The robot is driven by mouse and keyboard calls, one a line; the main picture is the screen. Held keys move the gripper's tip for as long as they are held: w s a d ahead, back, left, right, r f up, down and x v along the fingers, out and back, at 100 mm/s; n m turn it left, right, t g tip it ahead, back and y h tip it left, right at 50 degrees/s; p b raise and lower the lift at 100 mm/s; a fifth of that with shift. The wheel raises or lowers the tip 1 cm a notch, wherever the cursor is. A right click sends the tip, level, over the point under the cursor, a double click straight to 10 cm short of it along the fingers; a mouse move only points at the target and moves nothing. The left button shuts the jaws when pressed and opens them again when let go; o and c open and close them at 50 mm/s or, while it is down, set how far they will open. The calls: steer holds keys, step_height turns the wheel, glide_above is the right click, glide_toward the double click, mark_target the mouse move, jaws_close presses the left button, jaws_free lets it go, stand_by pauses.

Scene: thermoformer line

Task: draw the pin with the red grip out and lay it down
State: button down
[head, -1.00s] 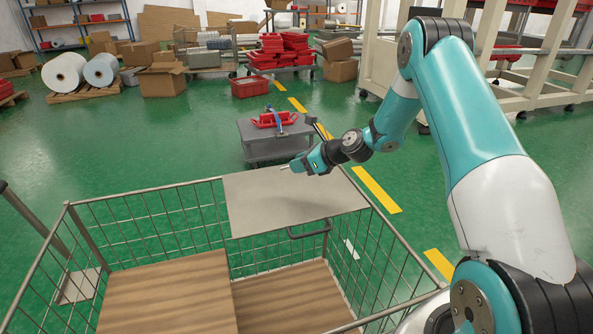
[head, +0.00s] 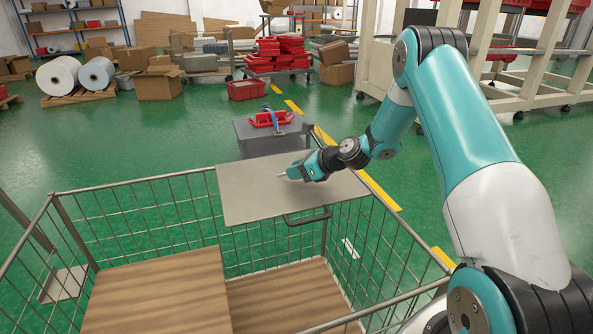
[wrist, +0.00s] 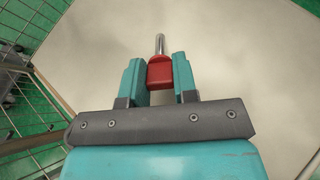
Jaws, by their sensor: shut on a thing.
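The pin has a red grip (wrist: 160,74) and a bright metal shank (wrist: 160,43). In the wrist view the red grip sits between both fingers of my gripper (wrist: 157,64), which is shut on it, and the shank points away ahead of the fingers. In the head view my gripper (head: 287,174) is over the grey plate (head: 250,203) at the wire cage. Only the pale shank tip shows there; the red grip cannot be made out. I cannot tell whether the pin touches the plate or is just above it.
The wire cage (head: 130,194) surrounds brown boards (head: 160,290) below the plate. A dark handle (head: 306,218) is at the plate's near edge. Behind it stands a grey cart (head: 262,138) with a red piece (head: 268,119). The plate's left part is clear.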

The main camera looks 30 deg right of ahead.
steer(key=shift+f, duration=0.15)
steer(key=c, duration=0.8)
jaws_free()
steer(key=v, duration=1.7)
steer(key=shift+s+p, duration=0.2)
steer(key=shift+p, duration=0.1)
steer(key=shift+a+r, duration=0.1)
steer(key=shift+r, duration=0.1)
